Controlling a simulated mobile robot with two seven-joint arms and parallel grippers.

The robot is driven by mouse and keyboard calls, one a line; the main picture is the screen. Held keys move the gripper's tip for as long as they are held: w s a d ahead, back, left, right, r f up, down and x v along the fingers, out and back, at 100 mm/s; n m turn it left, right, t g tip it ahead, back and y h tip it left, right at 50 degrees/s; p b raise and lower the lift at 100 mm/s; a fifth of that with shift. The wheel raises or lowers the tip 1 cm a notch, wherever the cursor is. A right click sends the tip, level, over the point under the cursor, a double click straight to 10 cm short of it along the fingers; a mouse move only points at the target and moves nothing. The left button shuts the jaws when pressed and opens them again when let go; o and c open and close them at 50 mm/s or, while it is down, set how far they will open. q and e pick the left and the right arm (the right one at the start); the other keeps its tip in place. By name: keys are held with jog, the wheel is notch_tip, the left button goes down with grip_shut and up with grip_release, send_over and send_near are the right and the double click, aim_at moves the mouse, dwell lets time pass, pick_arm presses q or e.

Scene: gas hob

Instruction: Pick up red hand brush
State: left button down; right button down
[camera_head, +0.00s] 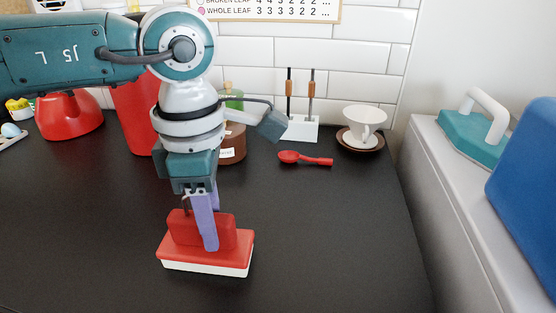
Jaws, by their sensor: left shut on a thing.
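The red hand brush (228,256) has a red body with a raised block handle and white bristles below. It is at the front middle-left of the dark counter. My left gripper (205,232) points down over it and is shut on its raised handle, with one purple finger showing on the near side. The other finger is mostly hidden behind the handle. I cannot tell whether the bristles touch the counter or hang just above it. My right gripper is not in view.
A red spoon (305,158), a white cup (364,122) on a brown saucer (345,143) and a white stand (302,128) with two upright tools are behind. A red canister (134,118) stands at back left. The dark counter (345,235) is clear to the right.

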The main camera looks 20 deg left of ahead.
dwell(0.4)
pick_arm(q)
notch_tip(320, 180, up, 20)
jog(key=p, duration=0.1)
dwell(0.3)
jog(key=c, duration=1.2)
grip_release()
jog(key=shift+p, duration=0.3)
grip_shut()
